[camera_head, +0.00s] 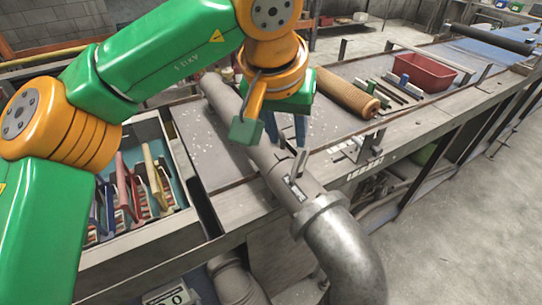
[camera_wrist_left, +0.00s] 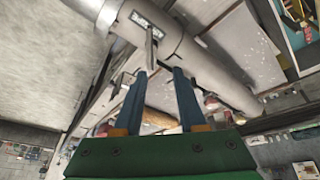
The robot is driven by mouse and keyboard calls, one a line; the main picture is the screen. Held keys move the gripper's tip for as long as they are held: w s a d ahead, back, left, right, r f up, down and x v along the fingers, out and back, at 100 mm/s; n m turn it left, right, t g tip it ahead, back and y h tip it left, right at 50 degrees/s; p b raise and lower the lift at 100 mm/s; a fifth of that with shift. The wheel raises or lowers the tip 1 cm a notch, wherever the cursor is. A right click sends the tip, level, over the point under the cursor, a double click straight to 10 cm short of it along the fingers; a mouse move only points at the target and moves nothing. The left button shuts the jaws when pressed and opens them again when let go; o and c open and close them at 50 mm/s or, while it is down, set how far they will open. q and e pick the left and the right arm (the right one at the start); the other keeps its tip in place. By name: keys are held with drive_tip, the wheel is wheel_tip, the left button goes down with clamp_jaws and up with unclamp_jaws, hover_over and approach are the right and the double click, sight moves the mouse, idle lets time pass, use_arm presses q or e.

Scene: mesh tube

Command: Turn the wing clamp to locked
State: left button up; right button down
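The grey metal pipe (camera_head: 262,150) lies across the bench and ends in an elbow at the front. The wing clamp (camera_head: 299,163) is a small thin grey lever standing up from the pipe near a dark label plate. It also shows in the left wrist view (camera_wrist_left: 150,48), just beyond the fingertips. My left gripper (camera_head: 286,143) is over the pipe beside the wing. In the left wrist view its two blue fingers (camera_wrist_left: 160,72) are apart, with the wing's lower end near the gap between their tips. I cannot tell whether they touch it. My right gripper is not in view.
A tray of coloured pliers (camera_head: 145,185) stands left of the pipe. A brown mesh tube (camera_head: 347,93), several small blocks and a red bin (camera_head: 426,71) lie to the right. A small metal bracket (camera_head: 370,148) stands at the bench edge, right of the pipe.

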sight(299, 155)
use_arm(q)
drive_tip(key=shift+m, duration=0.6)
drive_tip(key=w+d+f, duration=0.1)
drive_tip(key=f, duration=0.1)
drive_tip(key=d+f, duration=0.1)
drive_tip(key=f, duration=0.1)
drive_tip(key=w+d+f+p, duration=0.1)
drive_tip(key=f, duration=0.1)
drive_tip(key=shift+w+f, duration=0.3)
drive_tip(key=shift+f, duration=0.05)
drive_tip(key=shift+a, duration=0.3)
drive_tip(key=shift+d, duration=0.1)
clamp_jaws()
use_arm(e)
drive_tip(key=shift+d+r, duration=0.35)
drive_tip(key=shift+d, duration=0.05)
